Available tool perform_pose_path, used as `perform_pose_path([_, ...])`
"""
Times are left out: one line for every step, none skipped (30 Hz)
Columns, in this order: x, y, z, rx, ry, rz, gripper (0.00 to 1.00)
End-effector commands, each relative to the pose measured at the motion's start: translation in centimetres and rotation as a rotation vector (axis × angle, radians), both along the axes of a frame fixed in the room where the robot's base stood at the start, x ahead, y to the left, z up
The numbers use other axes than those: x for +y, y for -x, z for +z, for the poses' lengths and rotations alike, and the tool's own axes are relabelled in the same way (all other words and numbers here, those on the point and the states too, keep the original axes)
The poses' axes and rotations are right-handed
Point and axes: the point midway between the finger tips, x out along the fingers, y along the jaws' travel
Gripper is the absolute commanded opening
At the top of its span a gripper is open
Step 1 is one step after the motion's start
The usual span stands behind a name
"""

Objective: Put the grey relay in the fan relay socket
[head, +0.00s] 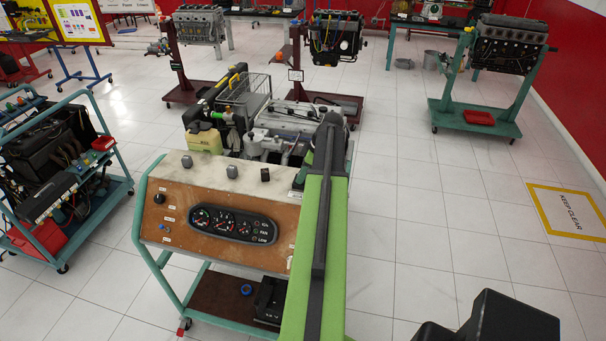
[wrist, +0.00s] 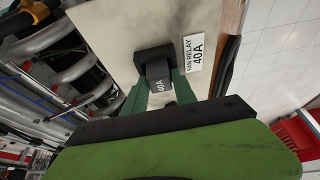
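In the wrist view, a dark grey relay (wrist: 158,86) marked 40A sits between the two green fingers of my gripper (wrist: 160,88). The fingers lie against its sides. A black socket block (wrist: 152,56) is right at the relay's far end, beside a white label (wrist: 194,56) reading FAN RELAY 40A. The relay lines up with the socket and seems to meet it, but I cannot tell whether it is fully seated.
The trainer's panel (head: 215,222) carries gauges. On its pale top stand two grey blocks (head: 187,161) (head: 232,171) and a black one (head: 265,174). The engine (head: 290,125) lies behind.

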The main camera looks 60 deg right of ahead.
Motion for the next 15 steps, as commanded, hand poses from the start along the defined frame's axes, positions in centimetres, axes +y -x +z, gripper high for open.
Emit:
perform_pose_path([0.0, 0.0, 0.5, -0.001, 0.001, 0.0, 0.5])
perform_pose_path([-0.1, 0.1, 0.8, -0.002, 0.001, -0.002, 0.5])
perform_pose_path([-0.1, 0.2, 1.3, -0.002, 0.001, -0.002, 0.5])
perform_pose_path([-0.2, 0.4, 1.7, -0.002, 0.001, -0.002, 0.5])
perform_pose_path([-0.2, 0.5, 2.2, -0.002, 0.001, -0.002, 0.5])
perform_pose_path([-0.3, 0.7, 2.9, -0.002, 0.0, -0.003, 0.5])
perform_pose_path([-0.3, 0.9, 3.5, -0.002, 0.0, -0.003, 0.5])
perform_pose_path([-0.4, 1.2, 4.1, -0.002, 0.0, -0.003, 0.5])
perform_pose_path([-0.5, 1.5, 5.0, -0.002, 0.0, -0.003, 0.5])
perform_pose_path([-0.6, 1.7, 5.7, -0.002, 0.0, -0.003, 0.5])
perform_pose_path([-0.7, 2.0, 6.4, -0.002, 0.001, -0.002, 0.5])
perform_pose_path([-0.8, 2.3, 7.3, -0.002, 0.001, -0.002, 0.5])
perform_pose_path([-0.8, 2.6, 8.0, -0.002, 0.0, -0.002, 0.5])
perform_pose_path([-0.9, 2.8, 8.6, -0.002, 0.0, -0.002, 0.5])
perform_pose_path([-1.0, 3.2, 9.4, -0.002, 0.0, -0.002, 0.5])
